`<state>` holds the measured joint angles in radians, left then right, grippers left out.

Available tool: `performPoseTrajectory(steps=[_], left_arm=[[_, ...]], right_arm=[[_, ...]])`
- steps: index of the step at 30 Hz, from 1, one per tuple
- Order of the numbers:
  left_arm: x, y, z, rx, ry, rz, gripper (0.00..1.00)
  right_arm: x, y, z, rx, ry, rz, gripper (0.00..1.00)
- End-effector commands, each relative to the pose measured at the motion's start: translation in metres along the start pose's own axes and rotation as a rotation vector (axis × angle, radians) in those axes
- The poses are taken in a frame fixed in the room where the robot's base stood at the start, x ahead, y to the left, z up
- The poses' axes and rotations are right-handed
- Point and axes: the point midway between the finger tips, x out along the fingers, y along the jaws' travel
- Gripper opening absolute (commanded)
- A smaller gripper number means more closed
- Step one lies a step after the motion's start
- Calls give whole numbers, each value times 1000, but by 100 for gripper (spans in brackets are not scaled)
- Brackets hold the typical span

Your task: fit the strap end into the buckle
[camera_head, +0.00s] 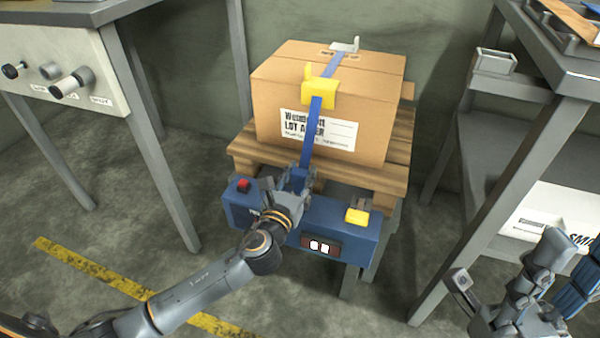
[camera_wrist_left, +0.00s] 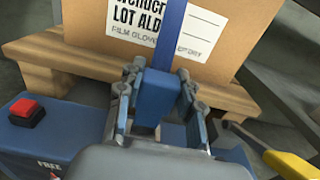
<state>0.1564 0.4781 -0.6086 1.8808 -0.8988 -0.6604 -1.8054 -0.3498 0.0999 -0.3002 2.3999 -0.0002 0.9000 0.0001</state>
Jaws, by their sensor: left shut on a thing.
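A blue strap (camera_head: 308,135) runs over the top of a cardboard box (camera_head: 385,110) and down its front, through a yellow corner piece (camera_head: 320,92). My left gripper (camera_head: 297,178) is shut on the blue block-shaped strap end (camera_wrist_left: 157,95), above the blue unit (camera_head: 335,222) in front of the box. In the wrist view the fingers stand either side of the strap end. The gripper hides the unit's middle, and I cannot make out a buckle opening. My right gripper (camera_head: 525,300) is at the lower right, away from the strap, its jaw state unclear.
The box stands on a wooden pallet (camera_head: 390,180). The blue unit has a red button (camera_head: 243,185), a yellow lever (camera_head: 357,215) and a lit display (camera_head: 320,246). A bench (camera_head: 60,65) stands left and a grey rack (camera_head: 470,215) right.

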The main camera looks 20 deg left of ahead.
Motion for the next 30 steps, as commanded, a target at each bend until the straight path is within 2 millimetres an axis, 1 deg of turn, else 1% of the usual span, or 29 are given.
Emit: performPoseTrajectory(steps=[3,17,30], left_arm=[[0,0,1,1,0,0,4],[0,0,0,0,0,0,4],[0,0,0,0,0,-1,4]], right_arm=[[4,0,-1,0,0,0,40],[3,0,-1,0,0,0,40],[9,0,-2,0,0,0,40]])
